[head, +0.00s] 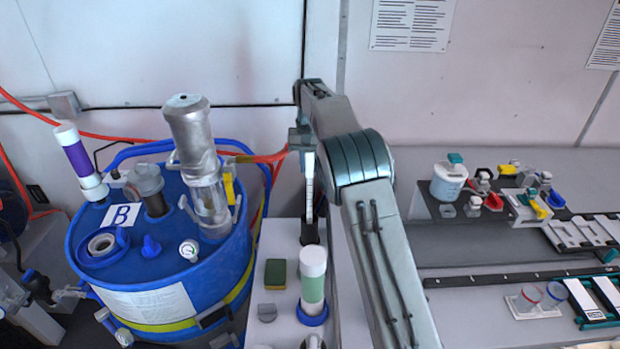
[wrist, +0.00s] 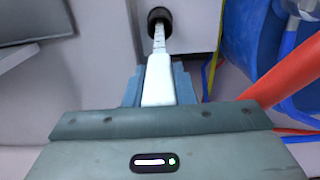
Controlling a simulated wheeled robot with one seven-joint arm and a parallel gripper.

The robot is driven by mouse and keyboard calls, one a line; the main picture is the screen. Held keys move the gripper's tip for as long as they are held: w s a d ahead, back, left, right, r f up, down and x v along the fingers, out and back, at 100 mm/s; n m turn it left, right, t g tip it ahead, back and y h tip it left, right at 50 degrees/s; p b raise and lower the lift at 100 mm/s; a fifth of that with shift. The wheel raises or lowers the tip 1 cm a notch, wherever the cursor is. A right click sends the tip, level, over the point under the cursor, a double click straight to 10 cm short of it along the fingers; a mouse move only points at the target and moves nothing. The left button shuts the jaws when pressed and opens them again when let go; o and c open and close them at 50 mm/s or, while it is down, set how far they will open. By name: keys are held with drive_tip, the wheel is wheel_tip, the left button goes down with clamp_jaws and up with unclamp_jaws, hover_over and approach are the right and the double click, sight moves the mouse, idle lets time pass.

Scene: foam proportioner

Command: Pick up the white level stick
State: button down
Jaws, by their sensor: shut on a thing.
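The white level stick (head: 309,180) stands upright in the head view, with dark marks along it. Its lower end is at a black round holder (head: 309,233) on the pale narrow bench; I cannot tell whether it is still inside. My gripper (head: 303,143) is at the top of the stick, shut on it. In the wrist view the stick (wrist: 159,75) runs away from between the blue-grey fingers (wrist: 158,88) towards the black holder (wrist: 160,18). The stick's gripped end is partly hidden by the gripper body.
A blue drum (head: 165,270) with a clear cylinder (head: 208,190) on top stands left. An orange hose (head: 262,157) passes close to my gripper. A green-and-white bottle (head: 313,285) and a sponge (head: 275,273) sit in front of the holder. A shelf of small parts (head: 480,190) is right.

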wheel_tip(320, 180, up, 12)
drive_tip(key=shift+f, duration=0.2)
drive_tip(key=shift+s+a+b, duration=0.2)
drive_tip(key=shift+a+b, duration=0.05)
drive_tip(key=shift+b, duration=0.1)
drive_tip(key=s+a+b, duration=0.7)
drive_tip(key=s+a, duration=0.5)
drive_tip(key=shift+s, duration=0.2)
drive_tip(key=shift+a+r, duration=0.1)
wheel_tip(320, 180, up, 12)
drive_tip(key=p, duration=0.7)
drive_tip(key=shift+p, duration=0.4)
